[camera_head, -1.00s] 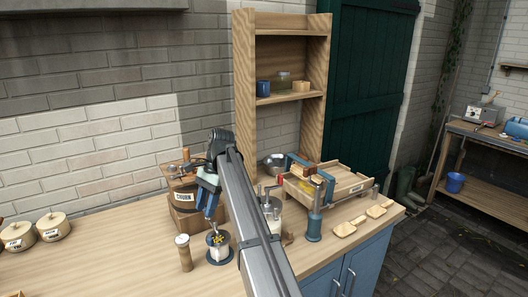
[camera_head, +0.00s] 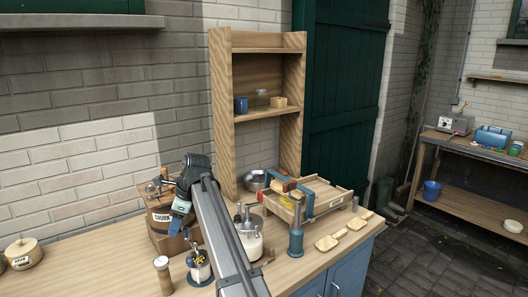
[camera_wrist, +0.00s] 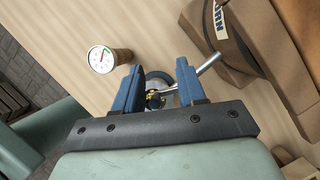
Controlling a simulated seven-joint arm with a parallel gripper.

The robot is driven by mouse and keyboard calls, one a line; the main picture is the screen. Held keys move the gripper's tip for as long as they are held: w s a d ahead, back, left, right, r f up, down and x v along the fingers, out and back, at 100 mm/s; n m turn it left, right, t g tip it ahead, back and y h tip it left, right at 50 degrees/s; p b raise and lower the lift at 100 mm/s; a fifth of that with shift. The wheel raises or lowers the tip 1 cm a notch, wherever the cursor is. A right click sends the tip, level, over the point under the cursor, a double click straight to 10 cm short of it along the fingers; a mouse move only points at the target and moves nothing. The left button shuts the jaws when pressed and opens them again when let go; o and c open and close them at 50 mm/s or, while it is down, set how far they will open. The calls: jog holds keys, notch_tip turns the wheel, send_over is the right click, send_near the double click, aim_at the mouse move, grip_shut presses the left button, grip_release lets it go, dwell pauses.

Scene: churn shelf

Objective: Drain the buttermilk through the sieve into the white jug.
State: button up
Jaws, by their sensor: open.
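The wooden churn (camera_head: 160,219), labelled CHURN, stands at the back left of the bench. It also shows at the upper right of the wrist view (camera_wrist: 255,45). My gripper (camera_head: 177,229) is open and empty, just in front of the churn. In the wrist view its blue fingers (camera_wrist: 160,75) are apart, with a metal rod behind the right one. A small pale vessel with a dark blue base and a yellow part on top (camera_head: 199,268) stands below my gripper; I cannot tell if it is the white jug. A metal bowl (camera_head: 254,181), possibly the sieve, stands near the shelf.
A thermometer on a wooden post (camera_head: 163,275) stands left of the pale vessel. A wooden tray (camera_head: 325,193), a blue cylinder (camera_head: 296,238) and wooden paddles (camera_head: 328,243) crowd the right. The left bench is mostly clear.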

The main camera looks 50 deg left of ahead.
jog(key=w+d+r+m, duration=0.1)
jog(key=w+r, duration=0.1)
jog(key=r, duration=0.4)
jog(key=w+d+r+m, duration=0.2)
jog(key=r, duration=0.5)
jog(key=w+r+t+y, duration=0.1)
jog(key=w+t+y, duration=0.1)
jog(key=w, duration=0.6)
jog(key=w+d+r+t+y, duration=0.1)
jog(key=w+t, duration=0.3)
jog(key=w, duration=0.4)
jog(key=w+d+r+t+y, duration=0.1)
jog(key=w+r+t+y, duration=0.2)
jog(key=w, duration=0.6)
jog(key=shift+d+t+y, duration=0.2)
jog(key=shift+t+y, duration=0.1)
jog(key=shift+y, duration=0.1)
jog(key=shift+r, duration=0.1)
jog(key=n+t+h, duration=0.8)
jog(key=n+h, duration=0.1)
send_near(185, 229)
jog(key=shift+n, duration=0.3)
jog(key=x, duration=1)
jog(key=shift+a+f, duration=0.1)
jog(key=shift+f, duration=0.15)
